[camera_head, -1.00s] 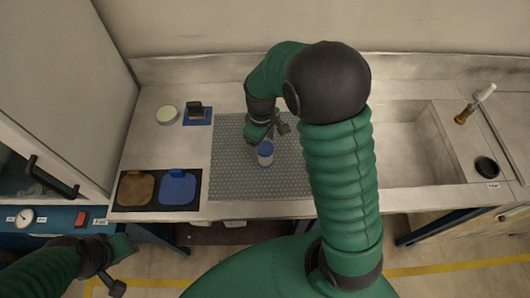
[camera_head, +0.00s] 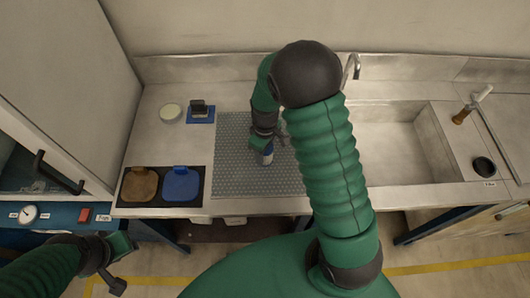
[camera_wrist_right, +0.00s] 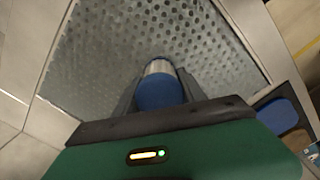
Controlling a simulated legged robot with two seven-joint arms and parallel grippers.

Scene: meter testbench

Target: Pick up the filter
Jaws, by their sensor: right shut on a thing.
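The filter (camera_head: 267,158) is a small cylinder with a blue cap and a pale, metallic body. It stands on the grey perforated mat (camera_head: 233,181) on the counter. My right gripper (camera_head: 266,145) is over it from above and shut on it. In the right wrist view the filter (camera_wrist_right: 158,85) sits between the dark fingers, its blue part nearest the palm. Part of it is hidden by the gripper. My left gripper (camera_head: 122,265) is at the lower left, away from the counter; its jaw state is unclear.
A black tray with a brown lid (camera_head: 139,185) and a blue lid (camera_head: 181,184) lies left of the mat. A round pale disc (camera_head: 171,112) and a dark block on a blue base (camera_head: 200,112) are behind. A sink (camera_head: 395,145) with a faucet (camera_head: 352,68) is right.

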